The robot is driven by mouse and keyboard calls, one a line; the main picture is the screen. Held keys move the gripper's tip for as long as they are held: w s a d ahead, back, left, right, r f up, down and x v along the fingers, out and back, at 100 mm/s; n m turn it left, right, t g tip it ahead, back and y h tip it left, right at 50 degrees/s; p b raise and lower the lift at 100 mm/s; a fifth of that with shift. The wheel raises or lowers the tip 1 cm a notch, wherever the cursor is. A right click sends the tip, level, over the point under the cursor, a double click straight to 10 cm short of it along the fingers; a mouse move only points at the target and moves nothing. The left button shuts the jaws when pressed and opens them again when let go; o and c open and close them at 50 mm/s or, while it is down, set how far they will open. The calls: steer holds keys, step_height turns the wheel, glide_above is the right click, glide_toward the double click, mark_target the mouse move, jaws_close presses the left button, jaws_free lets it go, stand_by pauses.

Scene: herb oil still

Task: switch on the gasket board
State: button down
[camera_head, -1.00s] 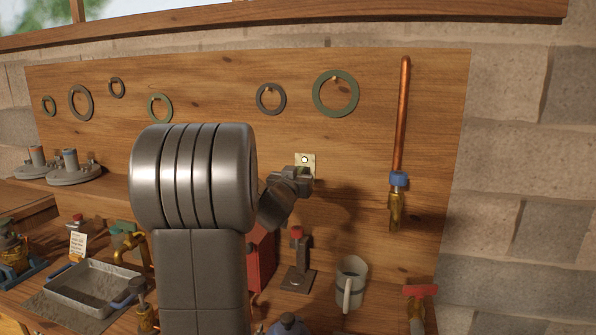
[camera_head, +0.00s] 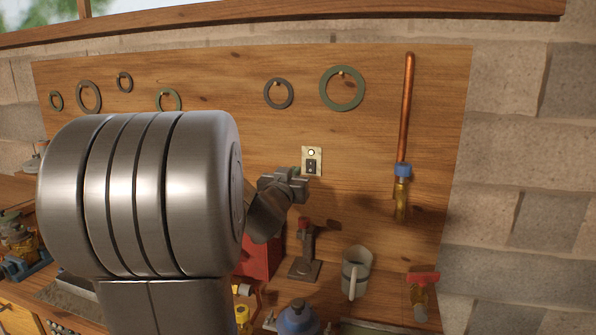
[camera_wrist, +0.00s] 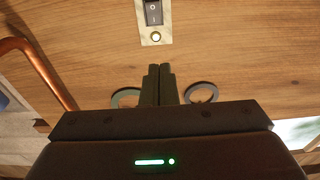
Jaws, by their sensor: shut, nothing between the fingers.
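The gasket board (camera_head: 350,130) is an upright wooden panel with ring gaskets hung on pegs. A pale switch plate (camera_head: 305,152) is mounted on it, with a dark rocker (camera_head: 312,167) below a round lamp (camera_head: 311,153) that looks pale and bright. In the wrist view the plate (camera_wrist: 145,37) is upside down at the top, with the rocker (camera_wrist: 153,13) partly cut off and the lamp (camera_wrist: 155,37) yellowish white. My gripper (camera_head: 304,173) is shut and empty, just left of and below the rocker, apparently clear of it. Its closed fingers also show in the wrist view (camera_wrist: 160,70).
A copper pipe (camera_head: 406,110) hangs right of the switch. Below are a dark stand with a red top (camera_head: 305,250), a grey mug (camera_head: 356,270) and a red-handled tool (camera_head: 422,285). Green (camera_head: 342,88) and dark (camera_head: 278,93) gaskets hang above.

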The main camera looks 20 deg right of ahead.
steer(key=shift+r+v, duration=0.25)
steer(key=shift+v, duration=0.85)
steer(key=shift+w, duration=0.2)
